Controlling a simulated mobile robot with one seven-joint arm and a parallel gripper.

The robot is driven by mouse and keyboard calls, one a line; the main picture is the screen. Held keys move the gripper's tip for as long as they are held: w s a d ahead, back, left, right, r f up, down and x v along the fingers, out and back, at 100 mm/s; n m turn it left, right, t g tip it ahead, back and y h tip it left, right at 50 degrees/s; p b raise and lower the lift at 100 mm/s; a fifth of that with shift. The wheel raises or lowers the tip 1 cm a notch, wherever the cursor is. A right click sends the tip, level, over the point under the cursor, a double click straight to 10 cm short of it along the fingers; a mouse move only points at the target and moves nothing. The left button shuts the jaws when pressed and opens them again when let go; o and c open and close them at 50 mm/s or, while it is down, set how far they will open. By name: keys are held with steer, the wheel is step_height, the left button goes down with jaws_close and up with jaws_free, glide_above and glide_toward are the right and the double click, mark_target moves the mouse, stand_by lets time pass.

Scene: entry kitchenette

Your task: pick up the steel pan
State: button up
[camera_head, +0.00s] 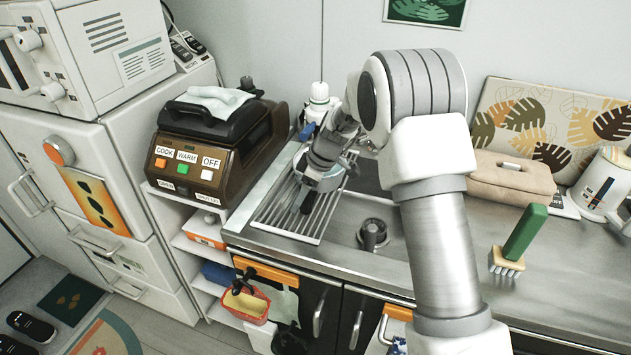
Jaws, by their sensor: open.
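My gripper (312,190) reaches down over the left part of the steel counter, above the slatted drain rack (285,217) beside the sink. Its jaws are open, seen partly from behind. I cannot clearly pick out the steel pan; my gripper and arm cover part of the rack and sink. A dark, elongated shape shows at the gripper's lower end, and I cannot tell whether it is a finger or a handle.
A brown cooker (215,150) with a cloth on top stands left of the rack. A white bottle (319,105) stands behind it. A round dark fitting (373,236) is right of the rack. A green-handled brush (520,240) stands on the right counter, near a beige case (510,182).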

jaws_close()
stand_by(1.2)
steer(key=shift+w+r, duration=0.15)
